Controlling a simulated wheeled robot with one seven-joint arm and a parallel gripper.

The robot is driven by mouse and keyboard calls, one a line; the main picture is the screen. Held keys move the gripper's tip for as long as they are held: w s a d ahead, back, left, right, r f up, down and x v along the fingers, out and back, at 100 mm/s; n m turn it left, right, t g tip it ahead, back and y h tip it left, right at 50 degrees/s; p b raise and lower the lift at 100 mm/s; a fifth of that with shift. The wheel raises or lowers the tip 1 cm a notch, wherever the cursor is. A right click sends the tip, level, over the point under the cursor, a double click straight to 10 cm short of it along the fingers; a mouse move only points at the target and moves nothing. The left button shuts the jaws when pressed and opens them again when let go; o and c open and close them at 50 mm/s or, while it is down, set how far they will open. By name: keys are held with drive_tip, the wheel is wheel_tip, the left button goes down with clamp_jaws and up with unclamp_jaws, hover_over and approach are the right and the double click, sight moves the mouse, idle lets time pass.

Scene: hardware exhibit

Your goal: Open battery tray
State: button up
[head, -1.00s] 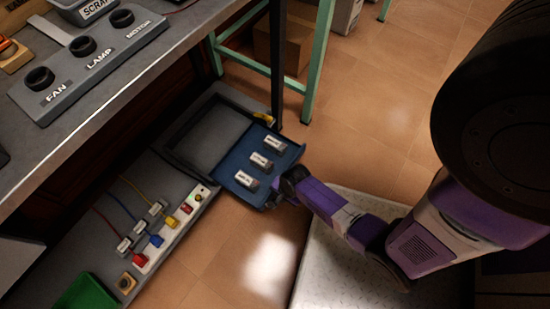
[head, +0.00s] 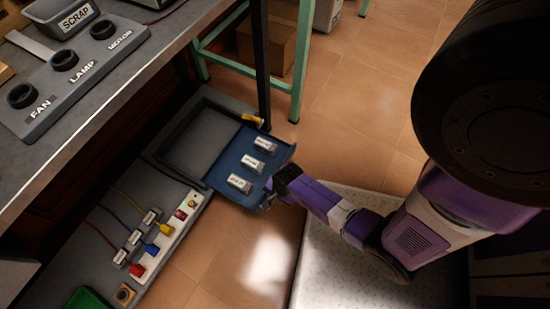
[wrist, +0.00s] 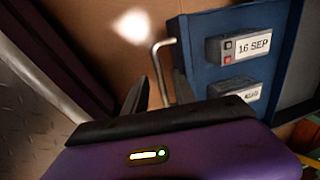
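The battery tray (head: 224,176) is a blue drawer drawn well out of its grey housing in the head view; its blue face also shows in the wrist view (wrist: 199,82). Three pale labelled batteries lie on it, one marked 16 SEP (wrist: 250,47). A thin silver bent handle (wrist: 166,72) stands at the tray's outer edge. My gripper (head: 271,191) is at that edge, and in the wrist view its dark fingers (wrist: 162,88) stand apart on either side of the handle. A gap shows beside the handle, so they look open. Part of the handle is hidden behind my gripper.
A grey bench (head: 110,110) with FAN, LAMP and MOTOR holders stands above left. A low board with coloured plugs (head: 150,248) lies left of the tray. A green table leg (head: 301,60) and a cardboard box (head: 272,42) are behind.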

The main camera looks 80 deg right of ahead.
wheel_tip(320, 180, up, 6)
drive_tip(key=s+p, duration=0.1)
drive_tip(key=p, duration=0.1)
drive_tip(key=shift+a+r+p, duration=0.15)
drive_tip(key=shift+r+p, duration=0.05)
drive_tip(key=shift+p, duration=0.15)
drive_tip(key=shift+s, duration=0.1)
